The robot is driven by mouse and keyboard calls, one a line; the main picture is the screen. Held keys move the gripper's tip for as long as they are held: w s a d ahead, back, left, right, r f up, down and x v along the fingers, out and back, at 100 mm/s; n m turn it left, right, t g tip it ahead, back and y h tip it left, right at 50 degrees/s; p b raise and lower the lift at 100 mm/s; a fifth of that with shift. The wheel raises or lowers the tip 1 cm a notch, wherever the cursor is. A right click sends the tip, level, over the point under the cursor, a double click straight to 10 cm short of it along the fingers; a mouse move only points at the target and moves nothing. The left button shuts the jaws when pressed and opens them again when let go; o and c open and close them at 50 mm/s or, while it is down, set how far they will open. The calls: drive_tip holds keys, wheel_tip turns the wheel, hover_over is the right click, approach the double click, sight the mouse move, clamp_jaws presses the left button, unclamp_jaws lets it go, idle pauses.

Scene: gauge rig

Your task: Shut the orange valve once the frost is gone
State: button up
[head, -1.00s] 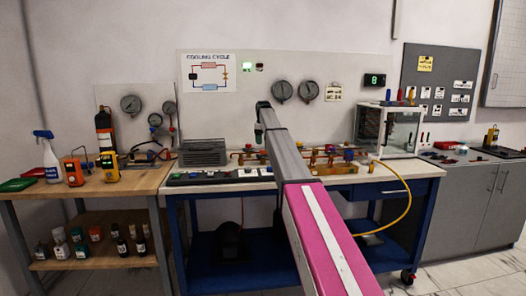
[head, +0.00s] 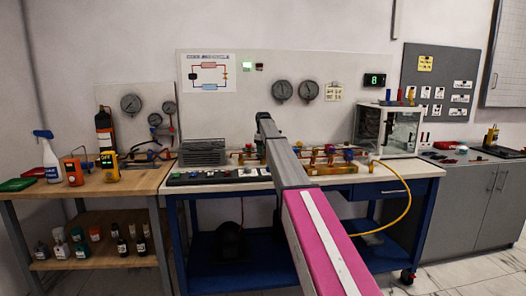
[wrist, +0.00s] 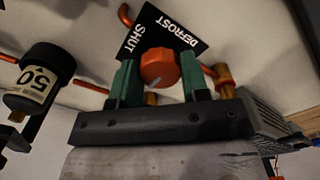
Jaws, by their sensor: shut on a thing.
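The orange valve knob (wrist: 160,66) sits in front of a black plate (wrist: 150,32) lettered SHUT on the left and DEFROST on the right. My gripper (wrist: 160,74) has its two green fingers closed on either side of the knob. A small pale mark shows low on the knob; I cannot tell which word it points to. In the head view my arm hides the knob and fingers. The glass-fronted box (head: 403,132) stands at the right of the bench; I cannot make out whether any frost is on it.
A display (head: 374,80) reads 8 and a green lamp (head: 246,66) is lit on the back panel. Copper pipes with red and blue knobs (head: 331,149) run close by on the bench.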

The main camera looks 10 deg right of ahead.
drive_tip(key=shift+m, duration=0.4)
drive_tip(key=m, duration=0.3)
drive_tip(key=shift+m, duration=0.3)
drive_tip(key=m, duration=0.4)
drive_tip(key=shift+m, duration=0.3)
drive_tip(key=m, duration=0.4)
drive_tip(key=shift+m, duration=2.5)
drive_tip(key=o, duration=0.9)
drive_tip(key=shift+o, duration=0.2)
drive_tip(key=shift+r, duration=0.1)
